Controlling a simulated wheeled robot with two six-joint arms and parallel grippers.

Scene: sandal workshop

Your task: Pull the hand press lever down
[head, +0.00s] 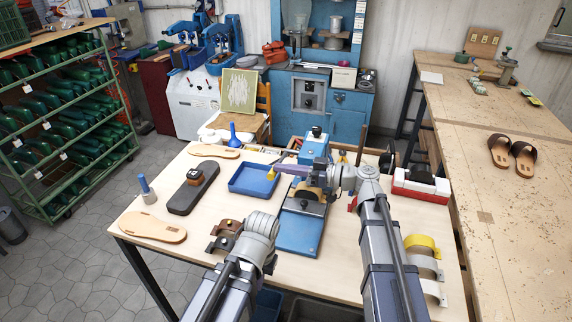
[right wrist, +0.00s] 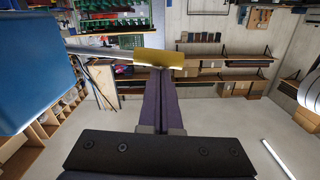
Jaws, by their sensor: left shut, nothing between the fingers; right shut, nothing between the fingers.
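The hand press (head: 314,150) is blue and stands on the table with a flat blue base plate (head: 301,232). Its lever ends in a yellow handle (head: 271,174), which sticks out to the left. In the right wrist view the yellow handle (right wrist: 158,58) lies crosswise at my fingertips on a pale metal shaft (right wrist: 105,52). My right gripper (head: 278,168) has purple fingers, shut and empty, right beside the handle; I cannot tell whether they touch it. My left gripper (head: 262,228) is low in front of the press, shut and empty, its fingers largely hidden by the wrist.
A blue tray (head: 254,180), a dark block with a brown knob (head: 194,185) and tan soles (head: 152,227) lie left of the press. Brown straps (head: 226,235) sit beside my left wrist. A red and white box (head: 421,186) and curved pieces (head: 424,258) are at right.

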